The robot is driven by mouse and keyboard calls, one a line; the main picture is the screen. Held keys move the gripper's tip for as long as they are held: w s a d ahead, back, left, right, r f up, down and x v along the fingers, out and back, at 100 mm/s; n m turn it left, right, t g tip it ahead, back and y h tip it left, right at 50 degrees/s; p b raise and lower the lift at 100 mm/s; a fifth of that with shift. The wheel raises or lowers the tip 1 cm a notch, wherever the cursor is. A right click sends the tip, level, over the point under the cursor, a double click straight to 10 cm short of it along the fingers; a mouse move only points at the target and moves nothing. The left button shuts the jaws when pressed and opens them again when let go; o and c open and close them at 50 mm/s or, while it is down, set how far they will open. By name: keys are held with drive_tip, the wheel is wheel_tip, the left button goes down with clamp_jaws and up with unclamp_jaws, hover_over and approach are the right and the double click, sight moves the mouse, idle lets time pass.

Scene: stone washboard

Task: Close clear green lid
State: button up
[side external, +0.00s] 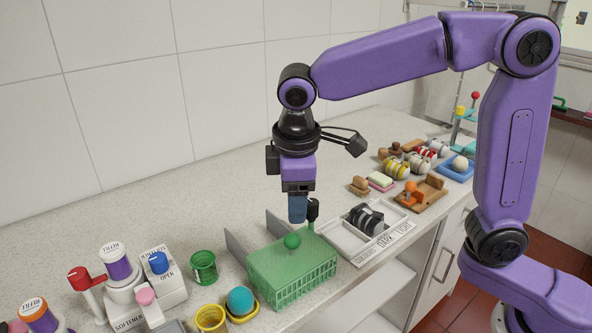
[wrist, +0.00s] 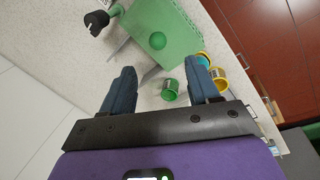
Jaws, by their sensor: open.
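A green box (side external: 300,290) with slatted, basket-like sides stands near the counter's front edge in the side view. Its translucent green lid (side external: 268,263) lies over the top with a round green knob (side external: 292,241); I cannot tell whether it is fully seated. The lid also shows in the wrist view (wrist: 175,25). A black knob (side external: 313,210) on a green stem stands at the box's back right corner; the wrist view shows it at upper left (wrist: 97,20). My gripper (side external: 298,219) points down above the box's back side, open and empty, its blue fingers (wrist: 161,68) spread apart.
Grey upright panels (side external: 236,246) stand behind the box. A green cup (side external: 203,266) and yellow cup (side external: 211,318) stand left, with bottles beyond. A pale labelled tray (side external: 345,240) holding a dark object lies close on the right.

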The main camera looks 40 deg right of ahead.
drive_tip(key=shift+s+a+r, duration=0.1)
drive_tip(key=shift+s+r, duration=0.05)
drive_tip(key=shift+r, duration=0.75)
drive_tip(key=shift+s+a+r, duration=0.1)
drive_tip(key=shift+r, duration=0.85)
drive_tip(key=shift+s+a+r, duration=0.1)
drive_tip(key=shift+s+r, duration=0.05)
drive_tip(key=shift+r, duration=0.75)
drive_tip(key=shift+s+f, duration=0.1)
drive_tip(key=s+d+f, duration=0.4)
drive_tip(key=s+d, duration=0.1)
drive_tip(key=s, duration=0.2)
drive_tip(key=s+d+f+n+g+y, duration=0.1)
drive_tip(key=s+d+f, duration=0.3)
drive_tip(key=s+d, duration=0.2)
drive_tip(key=s+d+f, duration=0.4)
drive_tip(key=s+d, duration=0.2)
drive_tip(key=s, duration=0.2)
drive_tip(key=shift+s+f+g+y, duration=0.2)
drive_tip(key=shift+s+g+y, duration=0.1)
drive_tip(key=shift+s, duration=0.05)
